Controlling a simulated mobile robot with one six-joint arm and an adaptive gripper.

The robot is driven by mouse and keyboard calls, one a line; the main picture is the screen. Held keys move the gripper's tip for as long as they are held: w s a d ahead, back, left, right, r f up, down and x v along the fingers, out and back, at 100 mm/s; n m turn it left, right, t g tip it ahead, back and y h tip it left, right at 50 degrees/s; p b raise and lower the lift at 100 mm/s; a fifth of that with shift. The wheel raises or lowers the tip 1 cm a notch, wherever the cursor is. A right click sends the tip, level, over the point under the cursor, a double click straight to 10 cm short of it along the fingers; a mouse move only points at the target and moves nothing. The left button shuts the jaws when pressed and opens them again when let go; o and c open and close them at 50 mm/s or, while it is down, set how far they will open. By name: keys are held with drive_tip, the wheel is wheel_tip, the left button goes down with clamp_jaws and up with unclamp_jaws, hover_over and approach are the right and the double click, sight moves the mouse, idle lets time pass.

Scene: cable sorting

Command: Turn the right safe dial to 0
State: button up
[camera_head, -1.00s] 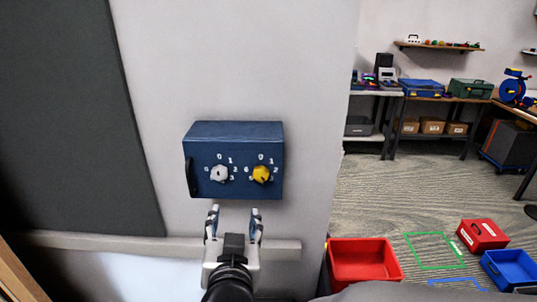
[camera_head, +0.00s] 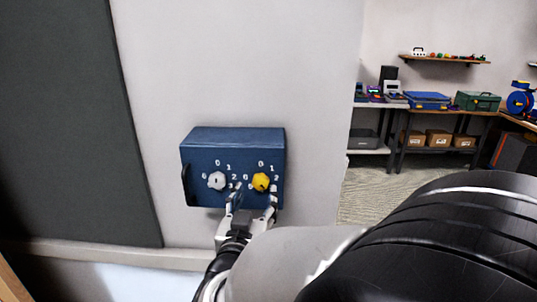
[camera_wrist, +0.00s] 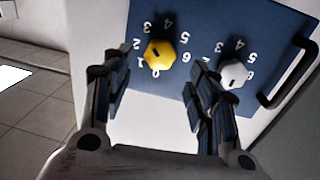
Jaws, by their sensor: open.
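The right safe dial is a yellow knob (camera_head: 261,182) on the front of the blue safe box (camera_head: 232,140), ringed by white numbers. In the wrist view the yellow dial (camera_wrist: 160,54) appears upside down, with 0 below it. A short dark mark shows on its face, but I cannot tell exactly which number it points at. My gripper (camera_head: 254,193) is open and empty just below the yellow dial. In the wrist view my gripper's fingers (camera_wrist: 153,84) stand to either side of the dial's line, with the dial a little beyond the tips. I see no contact.
A white-grey dial (camera_head: 217,181) sits left of the yellow one, close to my gripper's left finger. A dark handle (camera_head: 186,186) sticks out at the safe's left edge. The wall (camera_head: 235,60) around the safe is bare. Shelves with cases (camera_head: 428,100) stand far right.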

sight(260, 184)
drive_tip(key=w, duration=0.4)
drive_tip(key=w+b, duration=0.1)
drive_tip(key=shift+w+d, duration=0.4)
drive_tip(key=shift+c, duration=0.4)
drive_tip(key=c, duration=1)
